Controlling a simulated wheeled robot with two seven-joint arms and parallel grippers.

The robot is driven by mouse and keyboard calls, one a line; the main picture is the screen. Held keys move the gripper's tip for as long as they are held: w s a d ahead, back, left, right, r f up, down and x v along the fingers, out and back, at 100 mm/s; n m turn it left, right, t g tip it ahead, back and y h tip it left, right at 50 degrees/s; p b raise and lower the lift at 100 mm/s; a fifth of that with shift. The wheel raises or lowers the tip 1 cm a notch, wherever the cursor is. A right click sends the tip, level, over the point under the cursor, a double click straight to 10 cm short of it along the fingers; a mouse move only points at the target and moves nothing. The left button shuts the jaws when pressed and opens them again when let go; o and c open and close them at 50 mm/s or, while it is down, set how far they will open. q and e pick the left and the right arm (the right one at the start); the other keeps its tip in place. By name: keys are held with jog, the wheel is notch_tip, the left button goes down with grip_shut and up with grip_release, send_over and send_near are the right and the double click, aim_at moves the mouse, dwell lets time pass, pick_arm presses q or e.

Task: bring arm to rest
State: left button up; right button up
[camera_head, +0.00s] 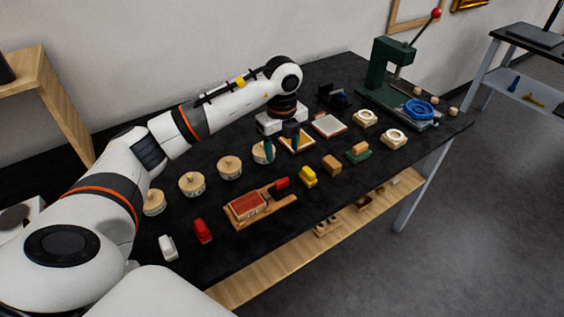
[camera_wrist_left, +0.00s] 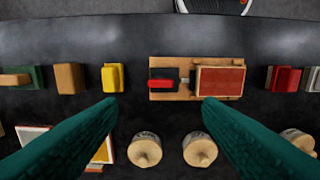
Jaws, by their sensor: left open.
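My left arm (camera_head: 215,108) comes in from the left and stretches over the black table (camera_head: 290,235). My left gripper (camera_head: 282,145) hangs from its end above the middle of the table, fingers pointing down. In the left wrist view its two green fingers (camera_wrist_left: 160,106) are wide apart with nothing between them. A wooden holder with a red pad (camera_head: 248,205) lies nearer the table's front edge; it also shows in the left wrist view (camera_wrist_left: 220,82). My right gripper is not in view.
Round wooden pieces (camera_head: 192,183) stand in a row under the arm. A yellow block (camera_head: 308,177), a red block (camera_head: 203,231) and a white block (camera_head: 168,247) stand towards the front. A green press (camera_head: 379,65) and a blue coil (camera_head: 419,109) are at the far right.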

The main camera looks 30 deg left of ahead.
pick_arm(q)
jog(key=shift+r, duration=0.35)
